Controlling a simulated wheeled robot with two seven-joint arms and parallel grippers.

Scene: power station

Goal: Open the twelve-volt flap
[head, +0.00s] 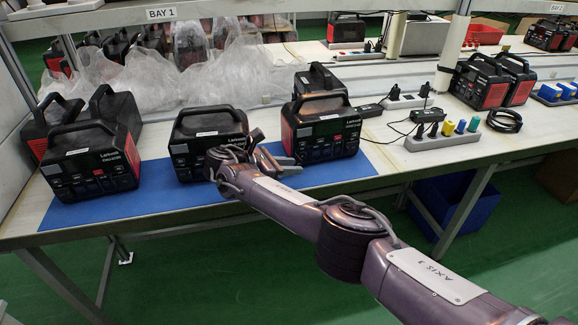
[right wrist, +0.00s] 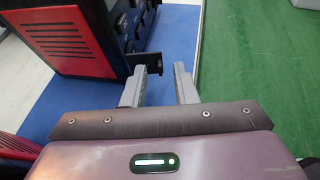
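The right-hand power station (head: 325,133) on the blue mat is black with a red side and a row of sockets low on its front. Its red side (right wrist: 58,40) fills the upper left of the right wrist view. A small dark flap-like piece (right wrist: 154,60) sticks out from its front edge, close to the left finger; touching or apart, I cannot tell. No label on it is readable. My right gripper (head: 276,153) is open and empty by that station's front left corner, fingers pointing right along the front. It also shows in the right wrist view (right wrist: 168,72). My left gripper is out of view.
Another power station (head: 208,143) stands just left, behind my right gripper. Several more stand at the far left (head: 92,160). The blue mat (head: 110,211) ends at the table's front edge. A power strip (head: 440,141) with plugs lies to the right.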

